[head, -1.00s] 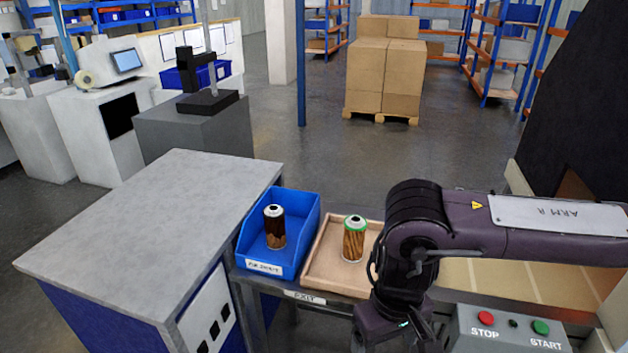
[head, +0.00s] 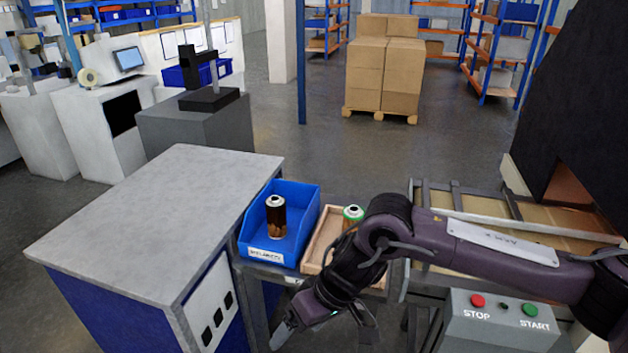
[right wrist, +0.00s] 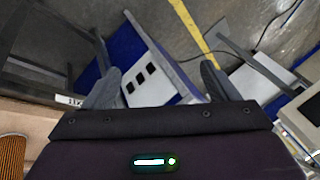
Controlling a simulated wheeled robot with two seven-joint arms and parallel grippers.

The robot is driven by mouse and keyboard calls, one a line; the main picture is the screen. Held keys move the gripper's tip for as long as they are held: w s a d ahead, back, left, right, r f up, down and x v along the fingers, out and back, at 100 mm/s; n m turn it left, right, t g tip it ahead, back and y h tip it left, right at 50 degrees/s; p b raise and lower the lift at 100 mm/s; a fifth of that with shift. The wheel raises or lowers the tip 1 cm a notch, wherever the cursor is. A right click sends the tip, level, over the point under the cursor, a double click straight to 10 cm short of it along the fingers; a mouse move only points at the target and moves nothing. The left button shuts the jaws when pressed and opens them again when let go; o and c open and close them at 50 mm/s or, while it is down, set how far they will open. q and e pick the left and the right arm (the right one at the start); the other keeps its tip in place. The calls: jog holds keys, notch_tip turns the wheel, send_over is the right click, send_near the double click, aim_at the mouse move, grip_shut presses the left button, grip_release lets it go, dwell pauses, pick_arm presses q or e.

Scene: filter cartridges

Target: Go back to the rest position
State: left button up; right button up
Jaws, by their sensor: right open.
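My right gripper (head: 326,334) is open and empty, pointing down in front of the table edge, below the tray. In the right wrist view its two fingers (right wrist: 158,84) stand wide apart with only floor and furniture beyond them. A dark brown cartridge (head: 276,217) stands upright in the blue bin (head: 306,232). A green-ringed cartridge (head: 352,214) stands in the wooden tray (head: 322,238), its lower part hidden by my right arm. A brown cartridge also shows in the right wrist view (right wrist: 11,155), cut off at the edge. My left gripper is out of view.
A grey-topped cabinet (head: 160,215) stands left of the bin. A control box (head: 500,325) with STOP and START buttons and a conveyor (head: 470,225) lie to the right, under and beside my arm. Boxes on a pallet (head: 384,75) stand far back.

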jog(key=w+a+f+t+y, duration=0.1)
jog(key=w+a+f+y, duration=0.35)
jog(key=w+a, duration=0.25)
jog(key=w+d+f+m+t+y, duration=0.1)
jog(key=w+f+t, duration=0.25)
jog(key=f, duration=0.25)
jog(key=s+d+f+m+t+h, duration=0.1)
jog(key=d+f+m+h, duration=0.1)
jog(key=d+f, duration=0.65)
jog(key=s+d+f+m+t+h, duration=0.2)
jog(key=d+f, duration=0.2)
jog(key=f, duration=0.9)
jog(key=s+d+f+g+h, duration=0.1)
jog(key=s+d+f+h, duration=0.1)
jog(key=s+d+f, duration=0.45)
jog(key=s+d+f+g+h, duration=0.15)
jog(key=s+d+f, duration=0.25)
jog(key=s+f, duration=0.6)
jog(key=s+d+f+g+h, duration=0.1)
jog(key=s+d+f, duration=0.1)
jog(key=s, duration=0.6)
jog(key=s+d+f+g+h, duration=0.1)
jog(key=s+d+f, duration=0.2)
jog(key=s, duration=0.6)
jog(key=s+d+f+g+h, duration=0.1)
jog(key=s+d+f, duration=0.1)
jog(key=s, duration=0.6)
jog(key=shift+s+d+f+g+h, duration=0.25)
jog(key=shift+d+g+h, duration=0.05)
jog(key=shift+d, duration=0.35)
